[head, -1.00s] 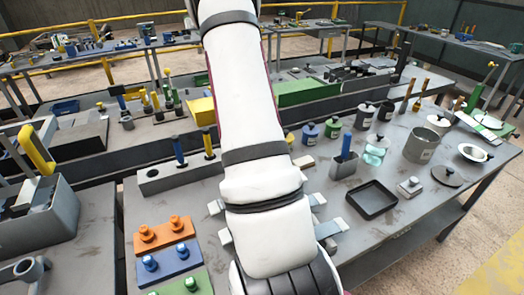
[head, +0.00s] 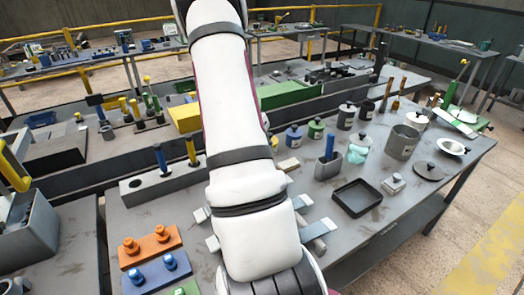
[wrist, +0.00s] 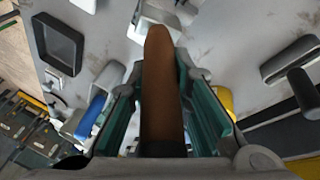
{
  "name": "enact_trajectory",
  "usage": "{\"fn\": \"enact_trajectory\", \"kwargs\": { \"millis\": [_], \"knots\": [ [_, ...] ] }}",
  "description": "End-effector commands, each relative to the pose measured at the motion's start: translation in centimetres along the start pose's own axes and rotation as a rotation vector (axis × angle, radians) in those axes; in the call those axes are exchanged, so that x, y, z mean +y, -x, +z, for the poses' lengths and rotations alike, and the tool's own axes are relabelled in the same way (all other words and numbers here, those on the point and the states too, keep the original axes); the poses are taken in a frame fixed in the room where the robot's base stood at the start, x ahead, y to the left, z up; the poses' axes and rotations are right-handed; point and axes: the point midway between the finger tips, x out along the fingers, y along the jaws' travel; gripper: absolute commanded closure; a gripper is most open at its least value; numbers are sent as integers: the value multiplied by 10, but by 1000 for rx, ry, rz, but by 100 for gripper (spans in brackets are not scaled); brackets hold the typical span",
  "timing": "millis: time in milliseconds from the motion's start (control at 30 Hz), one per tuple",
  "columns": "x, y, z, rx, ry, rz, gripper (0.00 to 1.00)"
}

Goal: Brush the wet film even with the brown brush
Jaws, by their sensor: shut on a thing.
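My gripper (wrist: 160,100) shows in the wrist view with its two teal-lined fingers on either side of a brown handle. It is shut on this brown brush (wrist: 160,70); the handle's rounded end points up in the picture and no bristles show. In the head view my arm hides the gripper and the brush. Flat pale metal pieces (head: 318,229) lie on the table on both sides of my arm. I cannot make out a wet film in either view.
The grey table (head: 400,225) holds a black tray (head: 357,197), a grey holder with a blue handle (head: 328,165), a grey pot (head: 402,142) and several lidded jars. An orange block (head: 150,245) and a blue block (head: 158,272) stand at the lower left.

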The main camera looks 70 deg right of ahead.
Motion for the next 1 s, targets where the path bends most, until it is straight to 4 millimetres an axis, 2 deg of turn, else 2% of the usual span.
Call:
{"fn": "enact_trajectory", "kwargs": {
  "millis": [300,600,1000],
  "knots": [
    [11,-14,-20,-2,-2,3,100],
    [16,-19,-28,-2,-2,3,100],
    [27,-34,-52,-2,-2,2,100]
  ]
}}
